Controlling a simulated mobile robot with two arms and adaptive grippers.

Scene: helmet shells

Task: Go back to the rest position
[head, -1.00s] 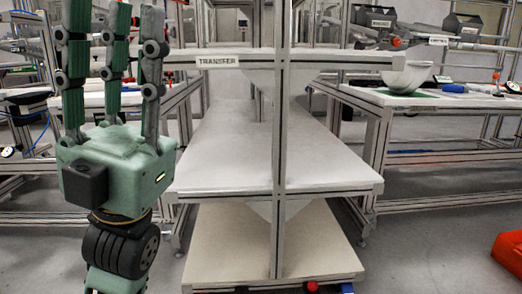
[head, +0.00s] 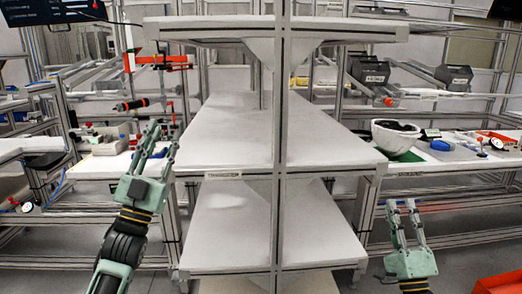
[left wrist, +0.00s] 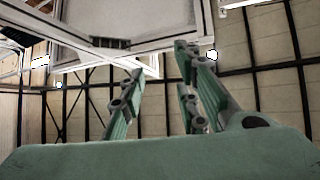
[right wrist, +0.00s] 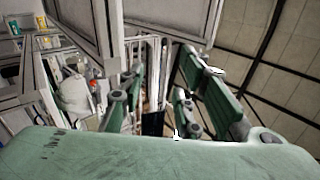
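My left gripper (head: 160,148) points up in front of the left side of the shelf rack, with its fingers spread and nothing between them. In the left wrist view (left wrist: 158,70) its fingers are also apart and empty. My right gripper (head: 402,208) is low at the right, in front of the right table, fingers up and apart. The right wrist view (right wrist: 158,78) shows no object between them. A white helmet shell (head: 385,137) sits on the right table, apart from both grippers.
The shelf rack (head: 225,225) stands straight ahead with bare white shelves and a central post. The right table (head: 430,180) holds a green mat, a blue item and tools. The left table (head: 100,165) holds small parts. A red box (head: 498,284) lies at lower right.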

